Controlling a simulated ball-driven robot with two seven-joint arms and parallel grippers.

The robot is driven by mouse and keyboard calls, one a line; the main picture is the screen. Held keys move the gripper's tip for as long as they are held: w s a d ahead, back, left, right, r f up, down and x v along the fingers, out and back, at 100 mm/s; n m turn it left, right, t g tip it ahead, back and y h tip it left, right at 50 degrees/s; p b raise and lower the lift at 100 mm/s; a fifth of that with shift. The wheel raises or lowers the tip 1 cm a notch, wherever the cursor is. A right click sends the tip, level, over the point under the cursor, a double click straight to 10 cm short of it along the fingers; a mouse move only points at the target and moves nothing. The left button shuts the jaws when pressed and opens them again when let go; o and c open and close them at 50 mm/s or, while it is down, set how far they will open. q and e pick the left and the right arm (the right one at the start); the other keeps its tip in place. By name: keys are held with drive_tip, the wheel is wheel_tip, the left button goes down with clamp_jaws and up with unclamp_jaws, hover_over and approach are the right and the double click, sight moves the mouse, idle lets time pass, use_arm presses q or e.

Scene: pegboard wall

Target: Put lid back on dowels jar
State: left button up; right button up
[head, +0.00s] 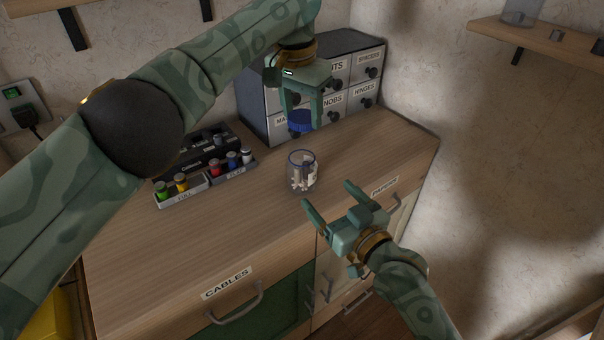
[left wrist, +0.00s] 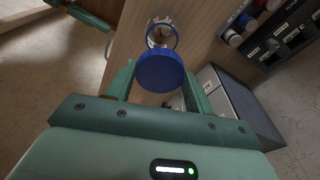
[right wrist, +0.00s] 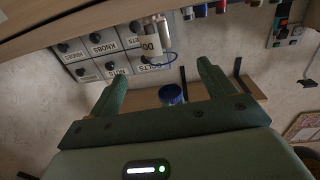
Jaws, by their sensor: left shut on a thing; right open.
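The dowels jar (head: 301,174) is clear with a blue rim, stands open on the wooden counter and holds pale dowels. It also shows in the left wrist view (left wrist: 161,34) and the right wrist view (right wrist: 157,40). My left gripper (head: 301,122) is shut on the blue lid (head: 299,118), above and apart from the jar, slightly behind it in the head view. The lid shows between the fingers in the left wrist view (left wrist: 160,72). My right gripper (head: 328,194) is open and empty, at the jar's near right side, with its fingers pointing towards it.
A grey drawer cabinet (head: 349,85) stands behind the left gripper. Left of the jar are small trays (head: 187,189) of coloured bottles. A wall shelf (head: 545,42) is at upper right. The counter (head: 240,230) is bare in front. A blue-topped thing (right wrist: 171,95) shows in the right wrist view.

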sight(309, 174)
drive_tip(key=shift+w, duration=0.1)
drive_tip(key=x, duration=1.1)
drive_tip(key=shift+w+a, duration=0.25)
drive_tip(key=shift+w, duration=0.1)
drive_tip(key=c, duration=1.4)
use_arm(q)
drive_tip(key=shift+f, duration=0.15)
use_arm(e)
drive_tip(key=shift+c, duration=0.2)
use_arm(q)
drive_tip(key=shift+f, duration=2.35)
drive_tip(key=shift+s, duration=0.1)
drive_tip(key=shift+f, duration=0.9)
drive_tip(key=shift+f, duration=0.6)
